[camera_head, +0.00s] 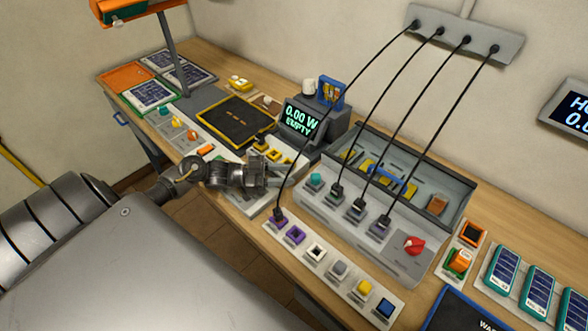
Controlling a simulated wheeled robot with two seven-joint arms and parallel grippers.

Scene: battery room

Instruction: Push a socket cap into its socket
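A pale socket strip (327,277) runs along the bench's front edge. I cannot tell which are caps and which are bare sockets. A black cable's plug (279,214) stands at the strip's left end. My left gripper (289,178) is just above and behind that plug, close to the cable. Its fingers are small and partly lost against the console, so their opening is unclear. My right gripper is not in view.
Several black cables hang from a wall plate (464,38); three more plugs stand on the grey console (330,203), which has a red knob (414,245). Behind it is an open grey bin (452,192). A display (302,122) reads "0.00 W EMPTY". Blue panels (502,270) lie at right.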

